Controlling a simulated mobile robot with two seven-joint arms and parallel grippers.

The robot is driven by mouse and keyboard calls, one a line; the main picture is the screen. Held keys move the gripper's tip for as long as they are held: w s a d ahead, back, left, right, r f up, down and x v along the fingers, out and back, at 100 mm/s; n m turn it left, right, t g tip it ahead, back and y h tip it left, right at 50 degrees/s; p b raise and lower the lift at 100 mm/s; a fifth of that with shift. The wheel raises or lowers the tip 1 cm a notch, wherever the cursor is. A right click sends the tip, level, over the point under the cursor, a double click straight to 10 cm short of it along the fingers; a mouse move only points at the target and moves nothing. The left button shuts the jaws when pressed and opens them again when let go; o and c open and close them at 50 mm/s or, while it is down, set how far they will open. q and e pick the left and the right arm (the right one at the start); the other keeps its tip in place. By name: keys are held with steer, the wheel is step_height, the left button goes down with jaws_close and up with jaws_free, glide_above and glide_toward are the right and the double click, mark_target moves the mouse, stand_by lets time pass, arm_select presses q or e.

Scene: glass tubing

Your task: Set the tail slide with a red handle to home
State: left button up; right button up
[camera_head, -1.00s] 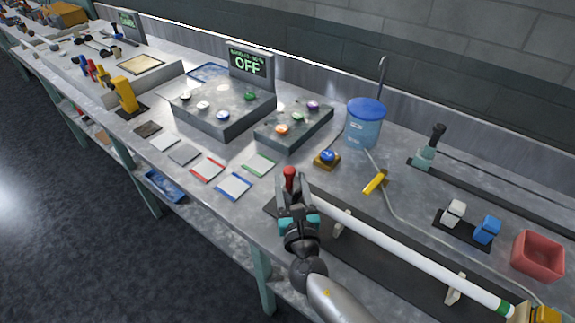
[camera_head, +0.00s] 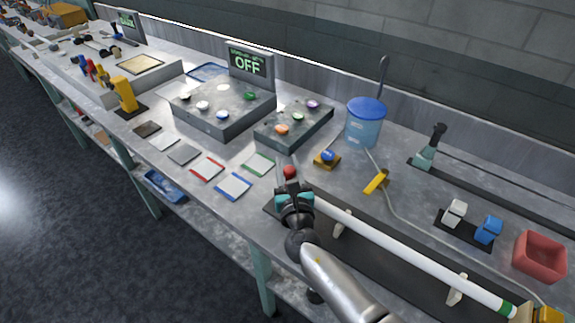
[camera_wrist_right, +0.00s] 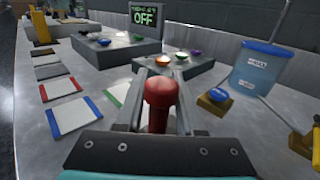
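The red handle (camera_head: 290,172) of the tail slide stands upright near the left end of the long dark rail (camera_head: 375,250), by the table's front edge. In the right wrist view the red handle (camera_wrist_right: 160,92) fills the middle, between the two fingers. My right gripper (camera_head: 288,168) comes from the front with its fingers on either side of the handle. The right gripper (camera_wrist_right: 158,85) looks open, with a narrow gap beside the knob at left. The slide's body below the handle is hidden by my gripper. My left gripper is not in view.
A white glass tube (camera_head: 410,255) lies along the rail on small supports, right of my gripper. A blue-lidded jar (camera_head: 365,125), blue button (camera_head: 327,156) and yellow-handled tool (camera_head: 376,182) stand behind. Coloured square pads (camera_head: 234,186) lie left. A teal slide (camera_head: 425,157) stands on a back rail.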

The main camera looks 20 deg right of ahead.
jaws_close()
stand_by(1.0)
